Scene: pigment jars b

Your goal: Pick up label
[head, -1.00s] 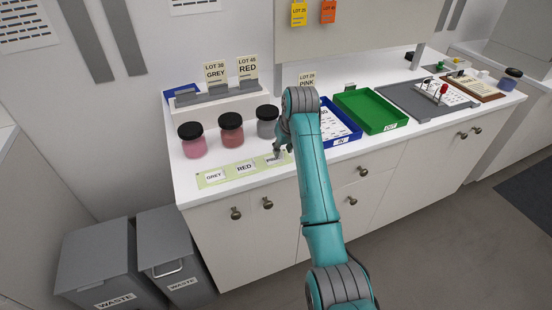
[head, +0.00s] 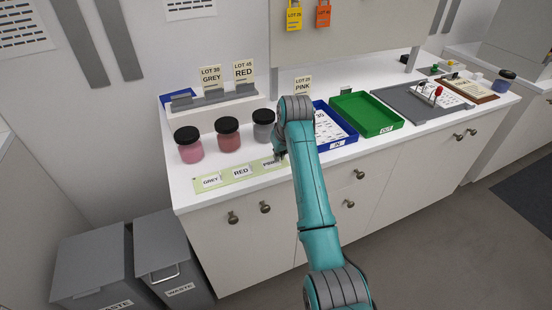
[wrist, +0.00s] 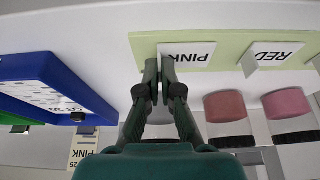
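The white PINK label (wrist: 190,55) lies at the end of the pale green strip (wrist: 225,40) in the wrist view; in the head view the label (head: 270,163) is partly covered by my gripper. My gripper (wrist: 160,66) is down at the label's edge, its two fingertips close together, apparently pinching the small upright tab there. The tab itself is hidden between the fingers. The RED label (head: 242,171), with an upright tab in the wrist view, and the GREY label (head: 209,181) lie on the same strip.
Pink (head: 189,150), red (head: 228,141) and grey (head: 264,130) jars with black lids stand behind the strip. The blue IN tray (head: 352,138) and green OUT tray (head: 366,112) are to the right. LOT cards stand on a raised ledge (head: 222,112).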

